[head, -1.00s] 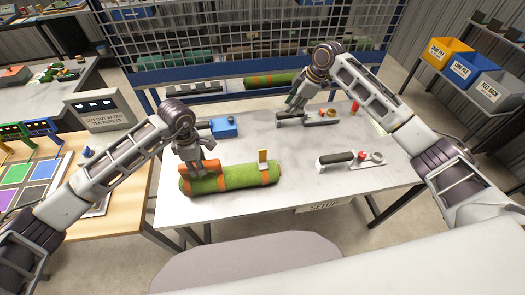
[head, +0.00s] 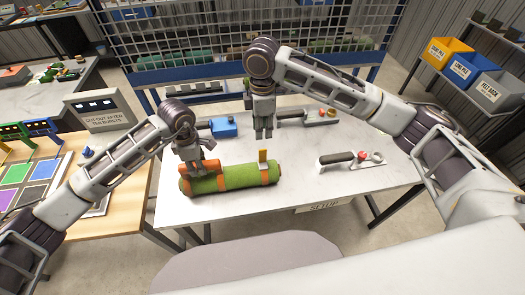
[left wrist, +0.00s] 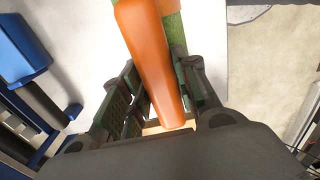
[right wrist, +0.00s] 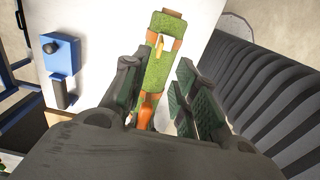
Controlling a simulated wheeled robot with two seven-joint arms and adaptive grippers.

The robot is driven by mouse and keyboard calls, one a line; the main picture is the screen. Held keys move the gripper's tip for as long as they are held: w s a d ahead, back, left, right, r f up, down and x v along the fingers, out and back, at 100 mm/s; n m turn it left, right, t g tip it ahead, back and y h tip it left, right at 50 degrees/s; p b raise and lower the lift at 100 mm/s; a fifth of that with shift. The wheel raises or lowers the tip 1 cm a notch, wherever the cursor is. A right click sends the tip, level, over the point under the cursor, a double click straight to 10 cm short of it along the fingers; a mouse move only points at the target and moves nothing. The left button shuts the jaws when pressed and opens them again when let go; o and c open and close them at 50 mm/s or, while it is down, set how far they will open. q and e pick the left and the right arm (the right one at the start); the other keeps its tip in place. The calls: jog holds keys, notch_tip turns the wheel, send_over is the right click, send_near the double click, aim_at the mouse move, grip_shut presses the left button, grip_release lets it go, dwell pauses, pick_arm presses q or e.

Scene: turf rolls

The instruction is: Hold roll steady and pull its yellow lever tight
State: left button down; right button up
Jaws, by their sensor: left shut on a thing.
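The green turf roll (head: 228,181) lies on the grey table with orange bands around it. Its yellow lever (head: 263,156) stands upright at the right-hand band; it also shows in the right wrist view (right wrist: 159,48). My left gripper (head: 198,170) is shut on the orange handle at the roll's left end; the handle (left wrist: 155,60) runs between its fingers in the left wrist view.
A blue box (head: 223,127) with a dark handle stands behind the roll. A dark-handled tool (head: 340,159) lies to the right, and another tool with a red knob (head: 322,116) lies at the back. The table's front right is clear.

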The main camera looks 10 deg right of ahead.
aim_at(263, 150)
jog(key=shift+f, duration=0.15)
jog(key=shift+f, duration=5.85)
jog(key=shift+c, duration=0.2)
grip_shut()
